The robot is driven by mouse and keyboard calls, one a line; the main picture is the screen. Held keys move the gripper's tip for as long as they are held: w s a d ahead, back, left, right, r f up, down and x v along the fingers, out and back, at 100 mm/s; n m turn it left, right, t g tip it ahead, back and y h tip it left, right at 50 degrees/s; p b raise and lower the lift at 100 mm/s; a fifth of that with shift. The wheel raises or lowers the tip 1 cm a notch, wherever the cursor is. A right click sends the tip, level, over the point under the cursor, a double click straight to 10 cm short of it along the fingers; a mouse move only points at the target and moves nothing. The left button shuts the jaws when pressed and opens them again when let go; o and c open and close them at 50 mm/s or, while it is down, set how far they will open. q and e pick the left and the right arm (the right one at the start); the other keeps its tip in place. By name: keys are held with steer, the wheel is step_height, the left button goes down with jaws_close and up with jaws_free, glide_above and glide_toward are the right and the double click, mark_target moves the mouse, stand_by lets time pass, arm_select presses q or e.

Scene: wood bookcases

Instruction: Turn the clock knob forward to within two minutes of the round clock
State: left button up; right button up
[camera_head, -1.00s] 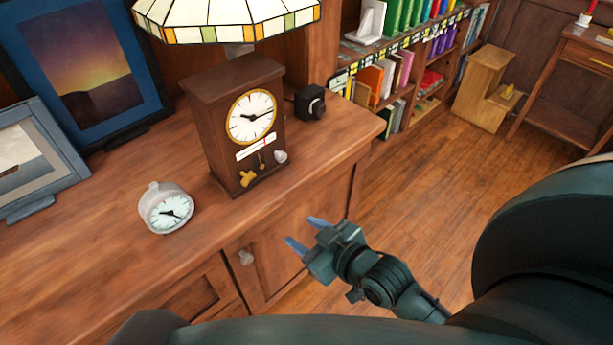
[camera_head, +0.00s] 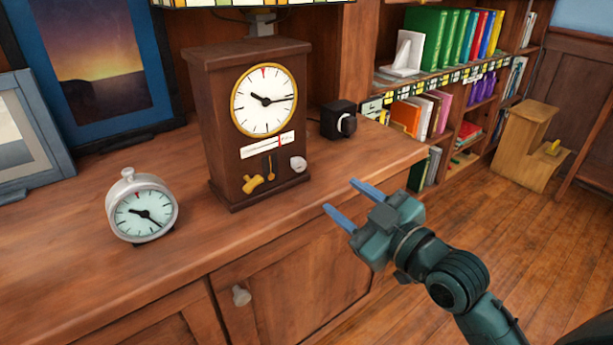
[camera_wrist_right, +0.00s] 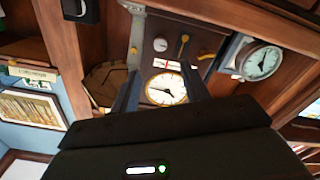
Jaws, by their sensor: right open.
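The brown wooden clock (camera_head: 229,165) stands upright on the cabinet top, its long hand pointing right and its short hand up-left. Its pale round knob (camera_head: 298,163) is low on the front, right of a brass key (camera_head: 252,184). The silver round clock (camera_head: 142,207) stands to its left, its long hand pointing down-right. My right gripper (camera_head: 352,197) is open and empty, right of and nearer than the knob, touching nothing. The right wrist view shows the wooden clock's dial (camera_wrist_right: 165,88) between the fingers, the knob (camera_wrist_right: 160,44) and the round clock (camera_wrist_right: 261,62). My left gripper is not in view.
A black box with a pale dial (camera_head: 338,121) stands right of the wooden clock. Framed pictures (camera_head: 92,65) lean behind at left. The cabinet's front edge (camera_head: 330,190) runs below the clocks. The cabinet top before the wooden clock is clear.

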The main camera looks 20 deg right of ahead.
mark_target(301, 166)
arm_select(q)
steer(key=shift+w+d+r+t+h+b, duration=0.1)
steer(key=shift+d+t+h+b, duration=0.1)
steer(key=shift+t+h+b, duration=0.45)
arm_select(e)
steer(key=x, duration=1.2)
steer(key=shift+w+a, duration=0.1)
steer(key=shift+w, duration=0.05)
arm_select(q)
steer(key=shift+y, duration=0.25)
arm_select(e)
steer(key=c, duration=1)
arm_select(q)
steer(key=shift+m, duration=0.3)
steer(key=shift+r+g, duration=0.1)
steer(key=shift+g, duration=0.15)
